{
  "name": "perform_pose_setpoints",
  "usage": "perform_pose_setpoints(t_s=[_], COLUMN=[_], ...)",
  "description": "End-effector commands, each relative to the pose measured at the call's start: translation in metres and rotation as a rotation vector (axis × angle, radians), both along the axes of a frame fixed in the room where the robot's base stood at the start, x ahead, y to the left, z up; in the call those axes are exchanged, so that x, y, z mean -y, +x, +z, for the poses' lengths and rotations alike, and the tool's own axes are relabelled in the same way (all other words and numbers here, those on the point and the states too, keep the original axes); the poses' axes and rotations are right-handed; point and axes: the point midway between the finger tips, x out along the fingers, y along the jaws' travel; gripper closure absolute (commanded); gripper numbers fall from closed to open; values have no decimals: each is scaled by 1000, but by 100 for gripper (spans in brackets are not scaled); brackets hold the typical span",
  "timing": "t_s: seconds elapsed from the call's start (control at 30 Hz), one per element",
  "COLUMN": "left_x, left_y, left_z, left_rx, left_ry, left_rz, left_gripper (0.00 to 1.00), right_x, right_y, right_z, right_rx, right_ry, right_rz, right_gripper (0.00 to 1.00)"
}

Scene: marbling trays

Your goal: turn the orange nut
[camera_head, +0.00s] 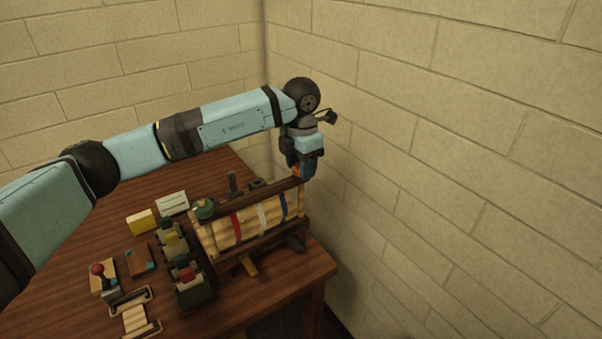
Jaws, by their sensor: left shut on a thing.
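My left gripper (300,170) points down at the far right end of a dark wooden bar on top of a press-like frame (212,259). It is shut on the orange nut (297,171), of which only a small orange patch shows beside the fingers. A green nut or knob (205,208) sits at the left end of the same bar. Under the bar lies a pale wooden bundle (250,222) with red, white and blue bands. My right gripper is not in the picture.
A rack of small jars (182,272) stands left of the frame. A yellow block (140,222), a white card (172,203) and a red-knobbed lever (97,269) are on the brown table (85,240). Brick walls rise close behind and to the right.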

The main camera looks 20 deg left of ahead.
Motion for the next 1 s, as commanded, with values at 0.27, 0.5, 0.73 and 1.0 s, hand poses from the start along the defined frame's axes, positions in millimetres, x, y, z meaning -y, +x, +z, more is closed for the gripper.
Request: perform_pose_setpoints(t_s=[0.27,0.5,0.73,1.0], left_x=[0,0,0,0], left_y=[0,0,0,0], left_z=[-3,-1,-1,-1], left_rx=[3,1,0,-1], left_ry=[1,0,0,0], left_rz=[-247,-413,-509,-549], left_gripper=[80,80,80,80], right_x=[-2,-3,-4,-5], right_y=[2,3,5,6], right_z=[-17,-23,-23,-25], right_rx=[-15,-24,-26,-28], right_ry=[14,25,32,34], right_rz=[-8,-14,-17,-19], right_gripper=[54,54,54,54])
